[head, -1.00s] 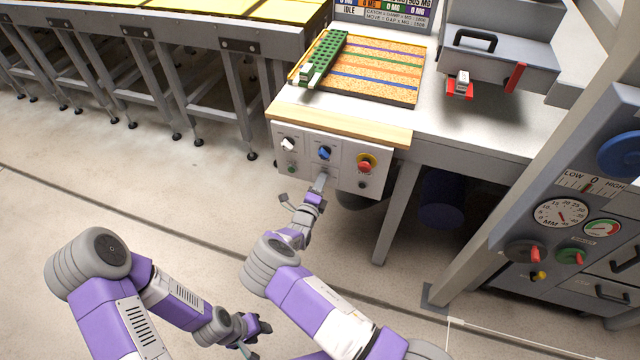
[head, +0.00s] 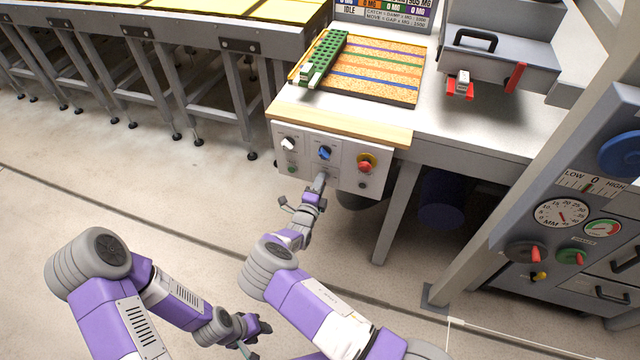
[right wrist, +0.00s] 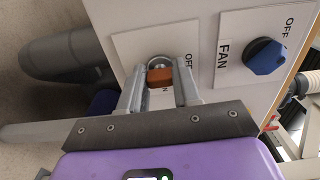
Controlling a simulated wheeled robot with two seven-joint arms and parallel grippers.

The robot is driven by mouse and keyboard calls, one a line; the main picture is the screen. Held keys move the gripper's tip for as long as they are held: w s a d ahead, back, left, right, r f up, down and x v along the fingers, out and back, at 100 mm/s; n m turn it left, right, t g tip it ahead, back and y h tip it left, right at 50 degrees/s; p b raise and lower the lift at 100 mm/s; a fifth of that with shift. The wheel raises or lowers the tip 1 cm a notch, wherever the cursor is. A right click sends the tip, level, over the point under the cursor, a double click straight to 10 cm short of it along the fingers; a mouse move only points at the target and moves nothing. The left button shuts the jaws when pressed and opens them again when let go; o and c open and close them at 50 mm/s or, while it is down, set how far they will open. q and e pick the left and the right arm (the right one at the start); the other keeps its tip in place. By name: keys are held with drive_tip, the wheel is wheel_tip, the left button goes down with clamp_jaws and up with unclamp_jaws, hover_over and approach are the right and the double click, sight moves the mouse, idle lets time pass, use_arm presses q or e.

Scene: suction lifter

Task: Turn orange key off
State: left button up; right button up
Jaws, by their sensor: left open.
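The orange key (right wrist: 160,77) sits in a round lock on a white plate, with OFF and ON labels beside it, in the right wrist view. My right gripper (right wrist: 160,82) has one finger on each side of the key, and the fingers appear to close on it. In the head view my right gripper (head: 319,183) is at the lower middle of the control panel (head: 345,172) and hides the key. Which label the key points to is hard to tell. My left gripper (head: 256,338) is open and empty, low over the floor, away from the panel.
The blue FAN knob (right wrist: 264,57) is beside the key plate. A wooden ledge (head: 340,121) is above, and a table leg (head: 397,215) stands to the right.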

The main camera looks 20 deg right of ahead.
drive_tip(key=o, duration=0.5)
drive_tip(key=shift+c, duration=0.2)
drive_tip(key=p+v, duration=0.1)
drive_tip(key=v, duration=0.6)
drive_tip(key=shift+s+p, duration=0.25)
drive_tip(key=shift+p, duration=0.15)
drive_tip(key=shift+a, duration=0.1)
